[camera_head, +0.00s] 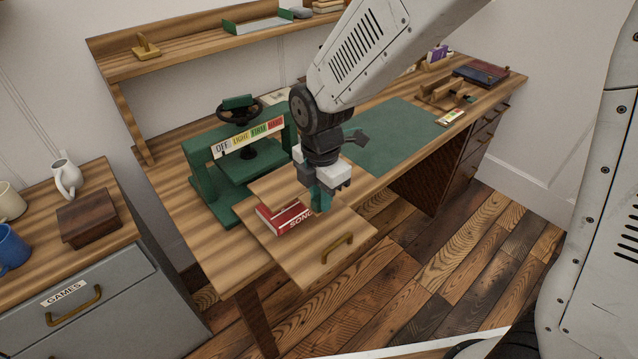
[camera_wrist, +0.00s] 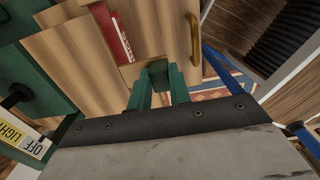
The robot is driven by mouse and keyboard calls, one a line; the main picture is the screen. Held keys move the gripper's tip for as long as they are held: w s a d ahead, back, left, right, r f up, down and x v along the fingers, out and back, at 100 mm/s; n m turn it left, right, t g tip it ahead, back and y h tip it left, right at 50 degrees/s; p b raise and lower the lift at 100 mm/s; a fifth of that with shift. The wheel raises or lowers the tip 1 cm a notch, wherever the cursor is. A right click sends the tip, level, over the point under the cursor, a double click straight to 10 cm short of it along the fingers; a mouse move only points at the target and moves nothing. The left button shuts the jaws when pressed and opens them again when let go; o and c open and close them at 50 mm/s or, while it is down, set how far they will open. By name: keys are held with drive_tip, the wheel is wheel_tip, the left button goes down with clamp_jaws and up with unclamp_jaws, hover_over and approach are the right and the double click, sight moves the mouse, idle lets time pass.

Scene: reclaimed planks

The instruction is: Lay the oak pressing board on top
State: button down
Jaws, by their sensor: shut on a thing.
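The oak pressing board (camera_head: 272,187) is a pale wooden plate in the head view, over a red book (camera_head: 284,219) whose spine shows below its front edge. My gripper (camera_head: 323,200) points down at the board's right end and is shut on a small dark green piece (camera_wrist: 158,73), which seems to belong to the board. In the wrist view the board (camera_wrist: 70,55) lies left of the fingers and hides most of the book (camera_wrist: 112,30). I cannot tell whether the board touches the book. Book and board are over a pulled-out wooden tray (camera_head: 318,268) with a brass handle.
A green press (camera_head: 205,180) labelled OFF, LIGHT, FIRM, HARD stands behind the tray. A green mat (camera_head: 400,130) covers the desk to the right. A shelf (camera_head: 180,52) runs above the back edge. A grey GAMES drawer unit (camera_head: 90,290) stands left.

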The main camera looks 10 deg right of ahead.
wheel_tip(320, 180, down, 3)
drive_tip(key=shift+a+f, duration=0.1)
drive_tip(key=shift+a, duration=0.05)
drive_tip(key=shift+f, duration=1.25)
drive_tip(key=shift+s+f, duration=0.1)
drive_tip(key=shift+f, duration=0.15)
drive_tip(key=c, duration=1.2)
unclamp_jaws()
wheel_tip(320, 180, up, 8)
drive_tip(key=shift+f, duration=0.1)
